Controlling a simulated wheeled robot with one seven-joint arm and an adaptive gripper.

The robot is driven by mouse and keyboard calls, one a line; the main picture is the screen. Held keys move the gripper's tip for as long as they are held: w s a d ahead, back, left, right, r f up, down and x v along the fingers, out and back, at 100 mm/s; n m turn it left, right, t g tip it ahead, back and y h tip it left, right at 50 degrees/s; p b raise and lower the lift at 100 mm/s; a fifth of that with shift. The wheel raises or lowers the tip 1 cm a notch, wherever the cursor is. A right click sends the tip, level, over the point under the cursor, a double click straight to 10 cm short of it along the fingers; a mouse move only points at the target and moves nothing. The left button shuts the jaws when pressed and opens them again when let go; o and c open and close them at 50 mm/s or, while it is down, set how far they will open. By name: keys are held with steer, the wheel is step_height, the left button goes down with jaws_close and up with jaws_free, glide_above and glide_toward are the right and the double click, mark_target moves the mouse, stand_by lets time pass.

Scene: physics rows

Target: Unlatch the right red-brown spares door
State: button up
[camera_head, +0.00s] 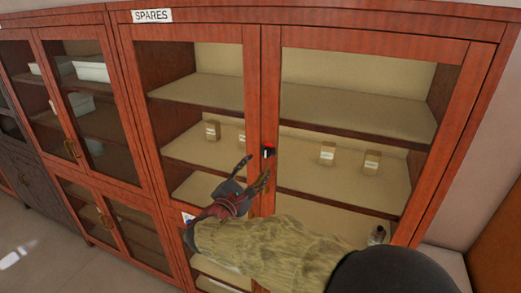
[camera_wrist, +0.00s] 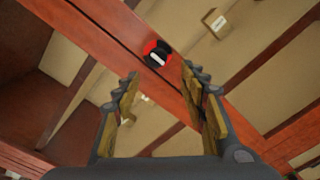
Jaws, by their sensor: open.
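The red-brown spares cabinet carries a white SPARES label (camera_head: 152,16) at its top left. Its right door (camera_head: 272,70) is glazed and looks shut against the left door (camera_head: 252,75). A black knob or latch with a red ring and a white mark (camera_head: 267,151) sits near the meeting edge of the doors. In the wrist view the latch (camera_wrist: 157,54) lies beyond the fingertips, between them. My gripper (camera_head: 256,172) is open and empty, just below and in front of the latch, apart from it. The wrist view shows both fingers (camera_wrist: 163,82) spread.
Small boxes (camera_head: 327,152) stand on the shelves behind the glass, and a small jar (camera_head: 376,235) stands lower right. Another red-brown cabinet with brass handles (camera_head: 72,149) is at the left. Open floor (camera_head: 60,255) shows at lower left.

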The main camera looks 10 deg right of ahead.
mark_target(266, 154)
steer(key=x, duration=0.2)
steer(key=p+x, duration=0.1)
steer(key=x, duration=0.2)
steer(key=r+x, duration=0.1)
steer(key=x, duration=0.1)
steer(key=shift+w+d+f+p, duration=0.1)
steer(key=shift+w+d+p, duration=0.05)
steer(key=shift+d+p, duration=0.2)
steer(key=shift+c, duration=1.2)
jaws_close()
